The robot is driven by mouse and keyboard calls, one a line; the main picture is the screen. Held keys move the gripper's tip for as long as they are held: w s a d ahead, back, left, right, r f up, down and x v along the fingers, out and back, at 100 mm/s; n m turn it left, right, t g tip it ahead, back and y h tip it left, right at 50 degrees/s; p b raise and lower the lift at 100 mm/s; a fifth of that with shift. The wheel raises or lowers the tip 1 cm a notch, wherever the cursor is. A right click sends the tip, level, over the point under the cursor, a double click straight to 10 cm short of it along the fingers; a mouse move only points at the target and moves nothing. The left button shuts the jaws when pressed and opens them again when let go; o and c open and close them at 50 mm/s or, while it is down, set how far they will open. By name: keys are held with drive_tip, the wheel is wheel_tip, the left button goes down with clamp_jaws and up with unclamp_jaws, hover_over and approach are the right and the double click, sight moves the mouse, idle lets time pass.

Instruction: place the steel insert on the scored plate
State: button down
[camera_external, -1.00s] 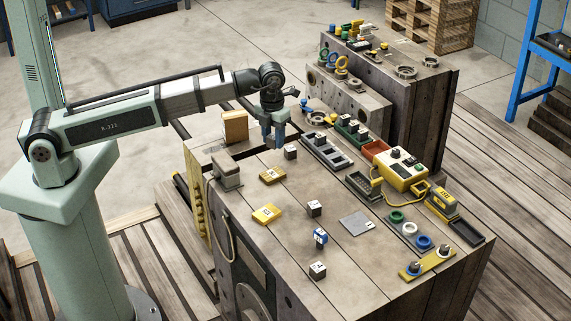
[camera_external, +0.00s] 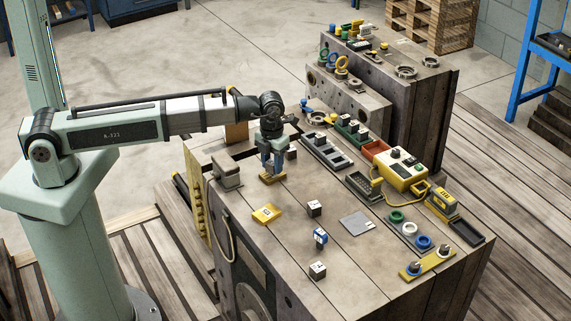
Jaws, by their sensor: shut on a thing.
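My gripper (camera_external: 272,175) points down over the left part of the bench-like mould block. Its fingers are shut on a small yellow block (camera_external: 270,180), which shows low between them at the top surface. I cannot tell if the block is lifted. The scored plate appears to be the flat grey square (camera_external: 356,224) lying right of centre, with nothing on it. Which piece is the steel insert is not clear; small dark cubes with pale tops stand behind the gripper (camera_external: 292,153), near the middle (camera_external: 314,208) and at the front (camera_external: 318,270).
Dark trays (camera_external: 325,153), a yellow control box (camera_external: 400,172) and coloured rings (camera_external: 410,232) line the right side. The surface around the grey plate is mostly clear.

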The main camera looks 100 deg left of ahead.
sight(272, 162)
drive_tip(key=shift+f, duration=0.35)
drive_tip(key=shift+f, duration=0.1)
drive_tip(key=c, duration=0.7)
unclamp_jaws()
wheel_tip(272, 162, up, 12)
drive_tip(key=shift+r, duration=0.1)
idle(0.3)
